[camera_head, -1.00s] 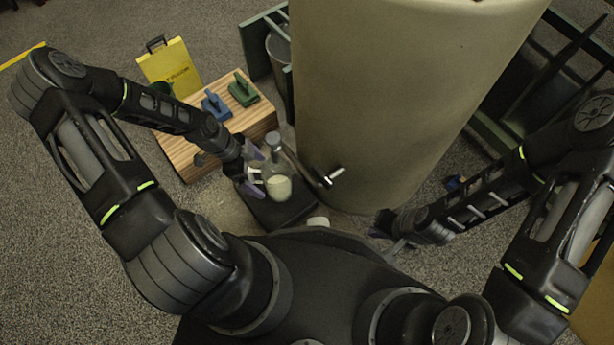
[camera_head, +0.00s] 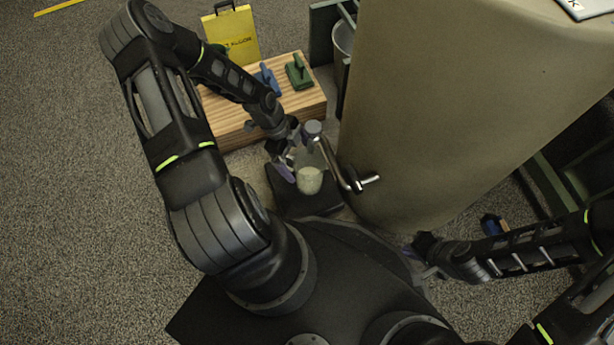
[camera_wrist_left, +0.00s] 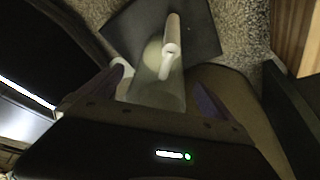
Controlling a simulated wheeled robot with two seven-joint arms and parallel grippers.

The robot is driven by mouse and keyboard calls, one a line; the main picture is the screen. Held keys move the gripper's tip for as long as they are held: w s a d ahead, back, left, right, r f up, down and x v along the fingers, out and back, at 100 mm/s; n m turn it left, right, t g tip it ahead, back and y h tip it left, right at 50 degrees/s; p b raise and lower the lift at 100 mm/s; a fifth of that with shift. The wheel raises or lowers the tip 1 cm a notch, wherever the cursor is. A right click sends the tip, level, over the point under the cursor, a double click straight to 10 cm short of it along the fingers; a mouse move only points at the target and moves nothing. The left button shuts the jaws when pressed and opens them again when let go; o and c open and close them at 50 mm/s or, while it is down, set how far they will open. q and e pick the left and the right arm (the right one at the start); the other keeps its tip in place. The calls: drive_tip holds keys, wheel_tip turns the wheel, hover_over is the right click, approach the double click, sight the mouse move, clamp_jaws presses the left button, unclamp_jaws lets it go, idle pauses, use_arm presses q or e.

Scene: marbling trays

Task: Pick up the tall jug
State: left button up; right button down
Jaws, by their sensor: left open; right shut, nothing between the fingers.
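The tall jug (camera_head: 311,181) is clear, with pale liquid in its lower part and a grey top. It stands on a dark square base (camera_head: 283,203) beside the beige cylinder. My left gripper (camera_head: 295,155) is open at the jug's upper left side. In the left wrist view the jug (camera_wrist_left: 165,80) shows between the two purple fingertips (camera_wrist_left: 163,90), with its pale handle or spout towards the camera. I cannot tell whether a finger touches it. My right gripper (camera_head: 420,257) is shut and empty, low at the right, away from the jug.
A yellow floor sign (camera_head: 232,35) stands behind. Carpet at left is free.

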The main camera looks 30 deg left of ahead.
use_arm(q)
drive_tip(key=b, duration=0.3)
hover_over(303, 166)
drive_tip(key=s+d, duration=0.2)
drive_tip(key=f, duration=0.4)
drive_tip(key=shift+s+d+f, duration=0.1)
drive_tip(key=shift+s+f, duration=0.1)
drive_tip(key=shift+f, duration=0.15)
drive_tip(key=c, duration=2)
drive_tip(key=shift+r, duration=0.15)
drive_tip(key=shift+c, duration=0.2)
